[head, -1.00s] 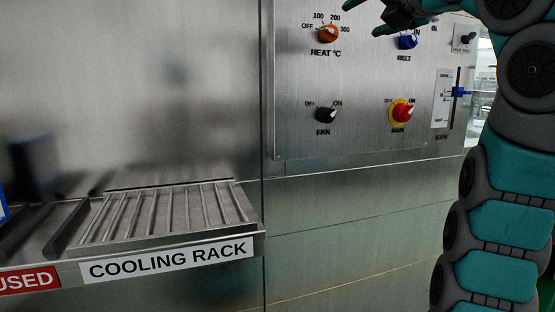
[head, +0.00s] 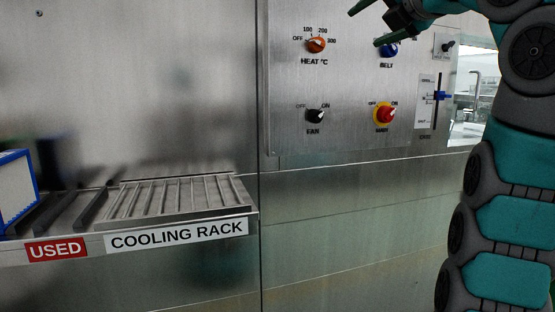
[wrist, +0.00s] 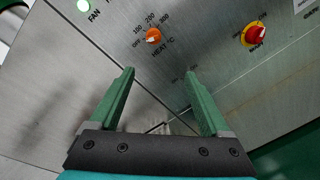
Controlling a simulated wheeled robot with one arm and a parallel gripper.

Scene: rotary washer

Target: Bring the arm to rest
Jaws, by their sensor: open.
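My gripper (head: 366,24) is at the top of the head view, in front of the control panel's upper part. In the wrist view my gripper (wrist: 162,90) shows two green fingers spread apart with nothing between them. My teal and grey arm fills the right side of the head view. The panel (head: 350,130) carries an orange heat knob (head: 316,45), a blue belt knob (head: 389,50) partly behind the fingers, a black fan knob (head: 316,115) and a red and yellow main knob (head: 385,115).
A blue-handled slider (head: 440,96) sits at the panel's right. A cooling rack (head: 175,198) juts out at lower left, beside a USED label (head: 57,249) and a blue-edged object (head: 15,190).

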